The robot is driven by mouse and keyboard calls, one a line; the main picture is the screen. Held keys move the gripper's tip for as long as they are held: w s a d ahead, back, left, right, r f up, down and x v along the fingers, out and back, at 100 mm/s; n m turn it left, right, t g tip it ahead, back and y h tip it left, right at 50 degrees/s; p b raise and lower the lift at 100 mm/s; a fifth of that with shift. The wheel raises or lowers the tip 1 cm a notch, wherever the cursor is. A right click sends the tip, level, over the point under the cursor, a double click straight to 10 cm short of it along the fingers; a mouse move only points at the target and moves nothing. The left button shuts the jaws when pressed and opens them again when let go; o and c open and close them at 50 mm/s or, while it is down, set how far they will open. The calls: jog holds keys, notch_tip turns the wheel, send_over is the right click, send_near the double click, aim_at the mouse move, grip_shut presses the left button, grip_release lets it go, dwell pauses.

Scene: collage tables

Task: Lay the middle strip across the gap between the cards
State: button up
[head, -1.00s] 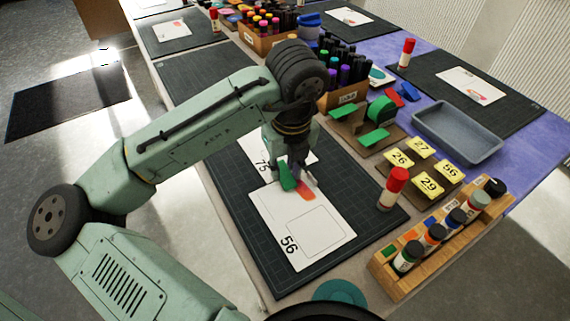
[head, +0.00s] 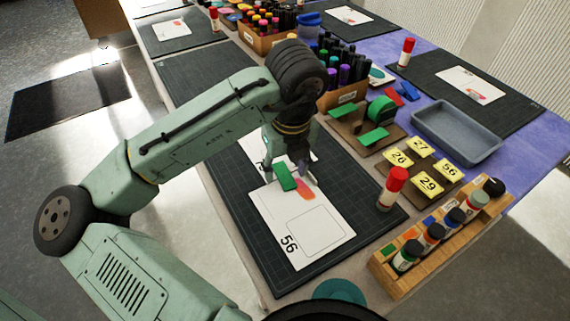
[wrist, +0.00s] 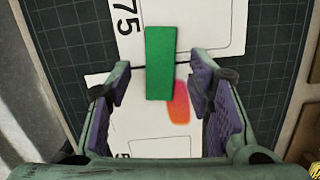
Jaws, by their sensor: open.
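A green strip (wrist: 160,62) lies across the narrow gap between the 75 card (wrist: 195,30) and the 56 card (wrist: 122,125). One end is on each card, and it looks flat. It also shows in the head view (head: 285,177), beside a red-orange patch printed on the 56 card (head: 320,222). My gripper (wrist: 156,84) is open, with one finger on each side of the strip and clear space between. In the head view my gripper (head: 288,170) is low over the cards and hides part of the 75 card.
The cards lie on a dark cutting mat (head: 265,255). To the right are a brown holder (head: 362,128) with two green strips, a red-capped glue stick (head: 392,188), yellow number tags (head: 428,183), a wooden bottle rack (head: 440,240) and a grey tray (head: 458,135).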

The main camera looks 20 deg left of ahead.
notch_tip(320, 180, up, 12)
jog(key=s+d, duration=0.1)
jog(key=shift+s+d, duration=0.2)
dwell(0.3)
jog(key=shift+f, duration=0.1)
